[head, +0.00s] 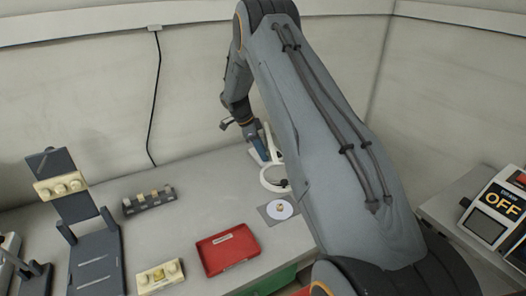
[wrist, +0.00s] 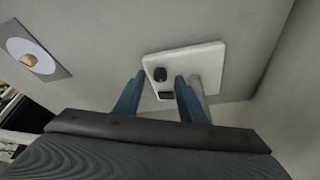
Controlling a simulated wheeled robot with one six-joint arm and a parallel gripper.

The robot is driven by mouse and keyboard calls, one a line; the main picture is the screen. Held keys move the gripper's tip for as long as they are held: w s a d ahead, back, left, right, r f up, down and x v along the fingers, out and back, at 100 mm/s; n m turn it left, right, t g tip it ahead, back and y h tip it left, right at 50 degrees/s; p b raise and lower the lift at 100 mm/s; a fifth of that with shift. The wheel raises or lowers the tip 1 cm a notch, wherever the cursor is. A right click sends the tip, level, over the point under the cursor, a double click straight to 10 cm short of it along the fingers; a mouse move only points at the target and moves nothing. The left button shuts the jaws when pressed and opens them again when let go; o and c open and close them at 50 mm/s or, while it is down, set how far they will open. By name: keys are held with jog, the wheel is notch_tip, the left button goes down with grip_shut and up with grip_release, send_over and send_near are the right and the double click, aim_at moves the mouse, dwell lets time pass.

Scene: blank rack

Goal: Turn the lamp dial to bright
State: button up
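The lamp, with a white ring head (head: 274,179), stands at the back of the bench in the head view, partly hidden by my arm. In the wrist view its white base plate (wrist: 208,62) carries a small black dial (wrist: 160,75) and a dark rectangle (wrist: 166,95) below it. My gripper (wrist: 156,78) has its two blue fingers apart, with nothing between them but the view of the dial. I cannot tell whether the fingers touch it. The gripper (head: 258,148) also shows beside the lamp in the head view. The dial's setting is too small to read.
A white disc on a grey plate (head: 269,213) with a small tan piece lies before the lamp. A red tray (head: 228,251), a cream block (head: 160,276), a dark rack (head: 148,201) and a tall grey stand (head: 97,262) are left. An "OFF" panel (head: 501,203) stands right.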

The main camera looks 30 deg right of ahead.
jog(key=shift+d+f, duration=0.25)
jog(key=shift+f, duration=0.25)
jog(key=shift+s, duration=0.1)
grip_shut()
jog(key=shift+s+n+t+b, duration=0.15)
jog(key=shift+n+t+b, duration=0.45)
jog(key=shift+n, duration=1)
grip_release()
